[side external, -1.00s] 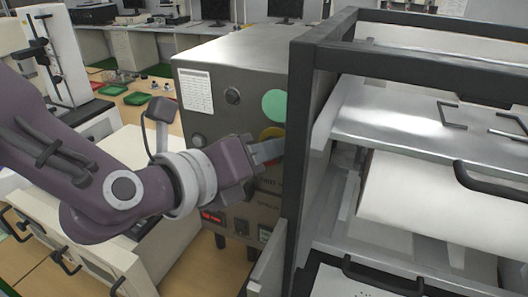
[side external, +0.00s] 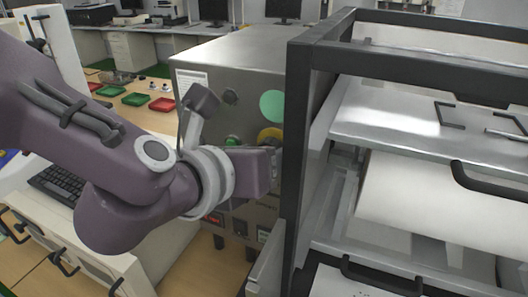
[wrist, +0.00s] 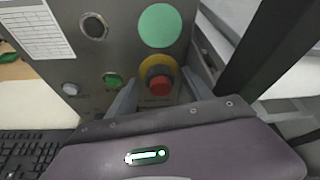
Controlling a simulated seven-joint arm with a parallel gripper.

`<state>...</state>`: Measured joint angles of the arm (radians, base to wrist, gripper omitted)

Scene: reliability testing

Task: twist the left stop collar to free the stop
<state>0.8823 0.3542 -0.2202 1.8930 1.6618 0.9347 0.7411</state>
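The red stop (wrist: 160,84) sits in front of a round yellow collar (wrist: 155,62) on the front of the grey metal box. In the side view only the upper part of the yellow collar (side external: 269,135) shows above my gripper, and the red stop is hidden there. My gripper (wrist: 165,72) faces the box front. In the wrist view its two grey fingers are spread apart, one left and one right of the stop and collar. I cannot tell whether either finger touches the collar.
A green disc (wrist: 160,25), a dark round knob (wrist: 94,26) and a green button (wrist: 112,79) are on the same panel. A dark-framed rack (side external: 300,150) stands close to the right of my gripper. A keyboard (side external: 58,185) lies at the left.

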